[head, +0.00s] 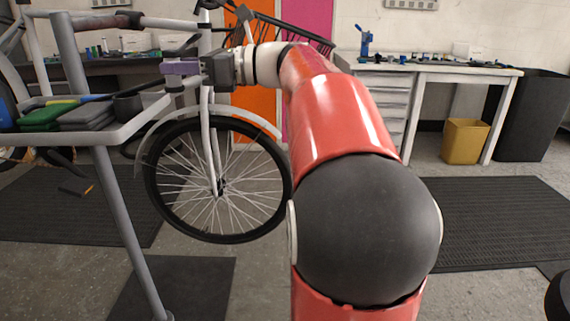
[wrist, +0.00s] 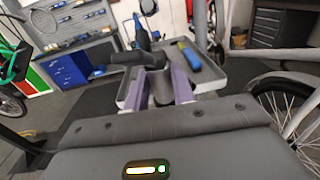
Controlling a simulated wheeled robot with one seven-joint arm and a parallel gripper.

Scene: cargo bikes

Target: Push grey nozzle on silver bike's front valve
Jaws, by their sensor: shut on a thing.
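My gripper (head: 178,68) has purple fingers and is raised above the right end of a tray in the head view. In the wrist view my gripper (wrist: 160,88) is shut on a grey nozzle (wrist: 158,86); a dark part sticks out beyond the fingers. The silver bike's front wheel (head: 217,182) stands upright below and right of the gripper, apart from it. The wheel also shows at the right of the wrist view (wrist: 292,112). The valve is too small to make out.
The grey tray (head: 140,124) on a post holds a dark cup (head: 128,106) and green and grey boxes, close to the wheel's left side. A workbench (head: 440,70) and yellow bin (head: 465,141) stand at the back right. Floor mats lie around.

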